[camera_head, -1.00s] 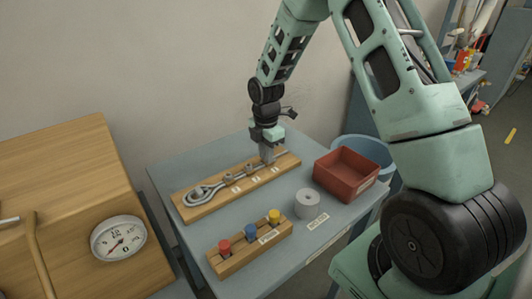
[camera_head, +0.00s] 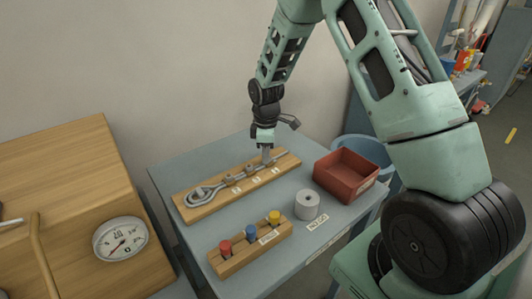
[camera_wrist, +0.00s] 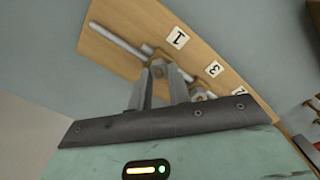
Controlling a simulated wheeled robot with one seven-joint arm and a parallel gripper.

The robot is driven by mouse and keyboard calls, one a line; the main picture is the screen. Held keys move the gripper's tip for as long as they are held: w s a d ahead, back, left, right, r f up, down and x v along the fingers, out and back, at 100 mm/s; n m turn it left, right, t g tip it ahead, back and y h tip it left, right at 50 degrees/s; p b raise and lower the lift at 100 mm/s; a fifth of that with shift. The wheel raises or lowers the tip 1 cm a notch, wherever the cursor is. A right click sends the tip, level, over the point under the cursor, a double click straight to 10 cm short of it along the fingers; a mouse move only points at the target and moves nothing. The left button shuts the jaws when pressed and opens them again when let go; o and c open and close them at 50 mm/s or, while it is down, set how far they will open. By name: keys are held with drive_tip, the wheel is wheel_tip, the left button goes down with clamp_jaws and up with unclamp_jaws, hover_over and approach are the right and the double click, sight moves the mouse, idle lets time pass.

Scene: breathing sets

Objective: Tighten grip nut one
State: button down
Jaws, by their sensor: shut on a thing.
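A wooden board (camera_head: 197,212) on the blue-grey table bears a metal rod with a ring-shaped end (camera_head: 200,195) and several nuts along it. My gripper (camera_head: 266,158) points down at the board's far right end. In the wrist view my gripper (camera_wrist: 158,75) has its two fingers on either side of a grey nut (camera_wrist: 158,68), beside the tile marked 1 (camera_wrist: 177,38). It is shut on this nut, grip nut one, which is mostly hidden by the fingers in the head view. Another nut (camera_wrist: 200,92) sits nearer the tile marked 3 (camera_wrist: 214,68).
A small wooden block (camera_head: 226,266) holds red, blue and yellow knobs in front. A wooden cabinet with a dial gauge (camera_head: 121,241) is at the left.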

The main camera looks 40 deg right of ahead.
drive_tip(key=m, duration=0.4)
drive_tip(key=shift+w+d+m, duration=0.1)
drive_tip(key=shift+d+m, duration=0.05)
drive_tip(key=shift+m, duration=0.25)
drive_tip(key=m, duration=0.3)
drive_tip(key=shift+m, duration=0.3)
drive_tip(key=m+p, duration=0.1)
drive_tip(key=m, duration=0.3)
drive_tip(key=shift+d, duration=0.15)
drive_tip(key=m, duration=0.4)
drive_tip(key=shift+r+p, duration=0.1)
drive_tip(key=shift+p, duration=0.2)
drive_tip(key=m+p, duration=0.1)
drive_tip(key=m, duration=0.2)
drive_tip(key=shift+d+m, duration=0.1)
drive_tip(key=shift+m, duration=0.3)
drive_tip(key=m+p, duration=0.1)
drive_tip(key=m, duration=0.3)
drive_tip(key=shift+m, duration=0.3)
drive_tip(key=m, duration=0.1)
drive_tip(key=m+p, duration=0.2)
drive_tip(key=m, duration=0.1)
drive_tip(key=shift+s, duration=0.25)
drive_tip(key=shift+m+p, duration=0.65)
drive_tip(key=shift+m, duration=0.85)
